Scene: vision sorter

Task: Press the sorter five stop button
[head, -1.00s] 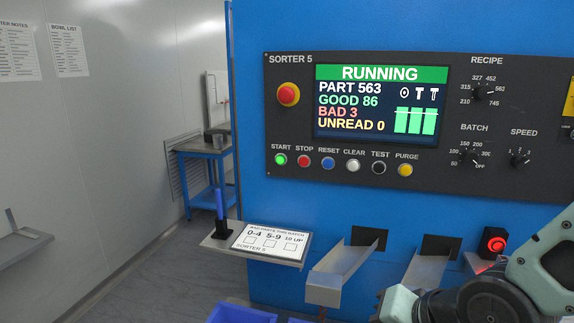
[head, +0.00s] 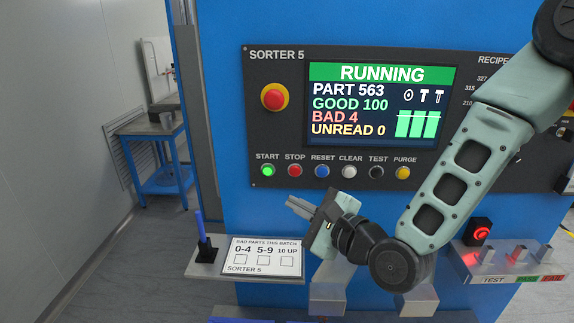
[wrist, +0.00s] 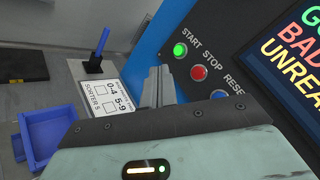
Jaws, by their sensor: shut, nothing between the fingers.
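The Sorter 5 panel (head: 258,120) carries a row of buttons under the screen. The red STOP button (head: 295,170) sits between the lit green START button (head: 267,171) and the blue RESET button (head: 322,171). The STOP button also shows in the wrist view (wrist: 199,72). My gripper (head: 291,202) is shut and empty, its fingertips just below the STOP button in the head view, apart from the panel as far as I can tell. In the wrist view my gripper (wrist: 156,73) points left of the STOP button. The screen (head: 382,103) reads RUNNING, GOOD 100, BAD 4.
A large red button on a yellow base (head: 273,97) is on the panel's upper left. A shelf with a bad-parts card (head: 262,257) and a blue pen (head: 199,228) juts out below. Metal chutes (head: 327,298) lie under my arm. A blue bin (wrist: 52,132) stands low.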

